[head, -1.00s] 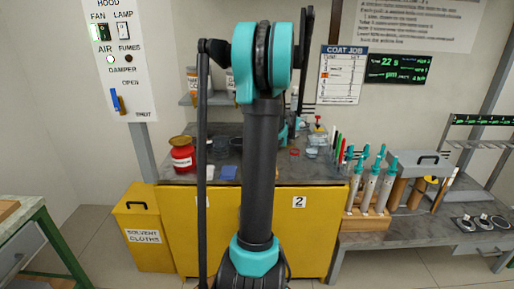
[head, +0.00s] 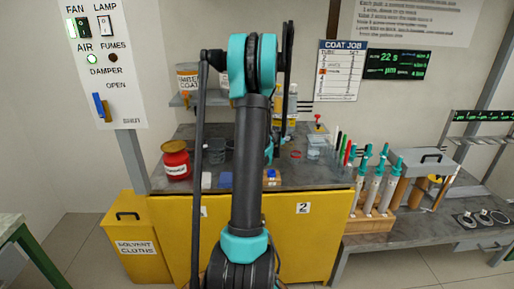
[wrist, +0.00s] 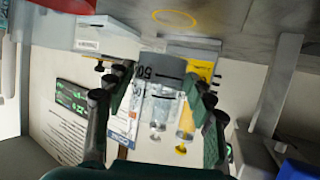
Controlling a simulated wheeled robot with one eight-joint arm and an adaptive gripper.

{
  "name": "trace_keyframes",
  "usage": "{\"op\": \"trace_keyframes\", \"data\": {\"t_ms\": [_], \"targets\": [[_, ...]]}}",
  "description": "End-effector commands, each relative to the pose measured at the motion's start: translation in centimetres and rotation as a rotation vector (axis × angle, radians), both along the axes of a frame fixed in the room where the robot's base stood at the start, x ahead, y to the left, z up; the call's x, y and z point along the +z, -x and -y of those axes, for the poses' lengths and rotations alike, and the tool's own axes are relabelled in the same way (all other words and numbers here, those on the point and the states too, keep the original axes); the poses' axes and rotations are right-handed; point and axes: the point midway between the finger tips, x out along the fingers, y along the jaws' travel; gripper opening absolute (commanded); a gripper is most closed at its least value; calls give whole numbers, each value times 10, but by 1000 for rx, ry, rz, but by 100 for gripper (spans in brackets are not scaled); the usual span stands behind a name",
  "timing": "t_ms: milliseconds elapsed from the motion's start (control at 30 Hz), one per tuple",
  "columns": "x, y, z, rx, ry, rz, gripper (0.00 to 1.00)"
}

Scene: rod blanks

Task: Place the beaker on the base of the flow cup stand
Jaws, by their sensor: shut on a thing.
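In the wrist view my gripper (wrist: 157,82) is shut on a clear beaker (wrist: 160,102) with dark markings, including "50". One dark finger lies on each side of it, and the bench and wall show through and around it. The wrist picture is upside down, so I cannot tell the beaker's height above the bench. In the head view my arm covers the middle of the bench, and the gripper and beaker are mostly hidden behind it. I cannot clearly pick out the flow cup stand or its base in either view.
The grey bench (head: 310,178) has yellow fronts. A red container (head: 176,160) stands at its left, with blue pads (head: 226,180) near the front edge. A rack of pale teal-topped tubes (head: 373,190) stands right. A yellow ring (wrist: 175,17) marks a grey surface in the wrist view.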

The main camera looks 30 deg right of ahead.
Motion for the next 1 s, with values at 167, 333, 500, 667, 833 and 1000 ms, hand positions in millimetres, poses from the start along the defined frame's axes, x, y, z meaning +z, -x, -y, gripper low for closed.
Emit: {"op": "trace_keyframes", "data": {"t_ms": [167,333,500,667,833,1000], "targets": [[-34,-1,0,0,0,0,18],[-40,-15,-24,5,1,-2,18],[-40,-34,-55,5,0,-2,18],[-40,-47,-76,3,1,-1,18],[-40,-51,-84,1,0,0,18],[-40,-62,-101,4,0,1,18]]}}
